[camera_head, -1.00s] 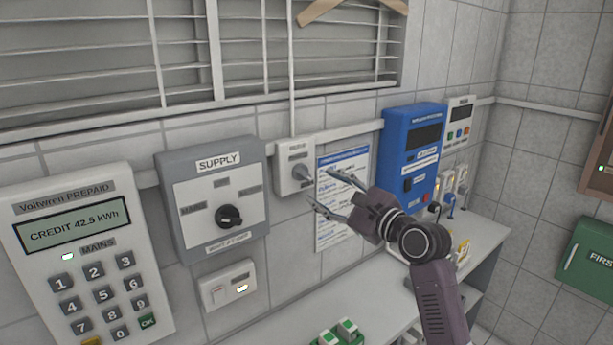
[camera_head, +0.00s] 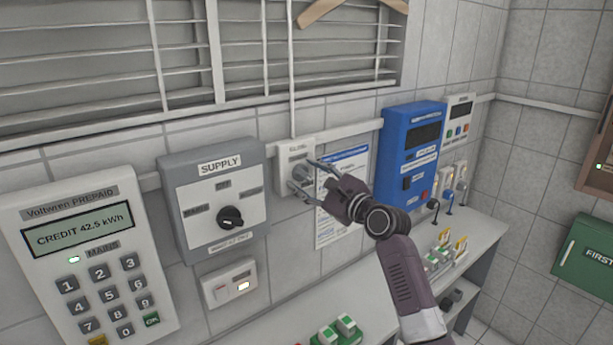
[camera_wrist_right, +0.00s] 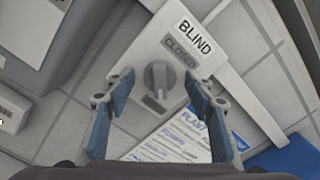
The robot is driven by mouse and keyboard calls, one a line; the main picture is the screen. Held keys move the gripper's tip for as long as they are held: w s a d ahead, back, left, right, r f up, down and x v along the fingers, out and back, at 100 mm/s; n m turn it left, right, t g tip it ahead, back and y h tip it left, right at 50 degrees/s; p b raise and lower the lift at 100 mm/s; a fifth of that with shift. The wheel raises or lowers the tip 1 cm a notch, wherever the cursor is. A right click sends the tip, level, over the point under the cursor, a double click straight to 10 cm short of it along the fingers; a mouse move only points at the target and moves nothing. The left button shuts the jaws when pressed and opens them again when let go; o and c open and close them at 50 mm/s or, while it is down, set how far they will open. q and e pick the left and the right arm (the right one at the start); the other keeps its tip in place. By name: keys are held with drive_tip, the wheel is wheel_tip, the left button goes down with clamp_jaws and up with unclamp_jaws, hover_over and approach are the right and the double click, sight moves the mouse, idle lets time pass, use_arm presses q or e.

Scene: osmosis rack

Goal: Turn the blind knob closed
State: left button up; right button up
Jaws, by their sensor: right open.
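The blind knob (camera_wrist_right: 158,77) is a grey rotary knob on a small white wall box (camera_head: 284,183) under the window blind. My left gripper is not in view.
A grey SUPPLY box (camera_head: 214,200) with a black knob and a prepaid meter (camera_head: 95,275) are to the left. A poster (camera_head: 342,196) and a blue unit (camera_head: 410,150) are to the right. A white counter (camera_head: 290,320) with small items runs below. The blind slats (camera_head: 100,70) look open.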

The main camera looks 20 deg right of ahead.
drive_tip(key=shift+c, duration=0.3)
drive_tip(key=c, duration=1.1)
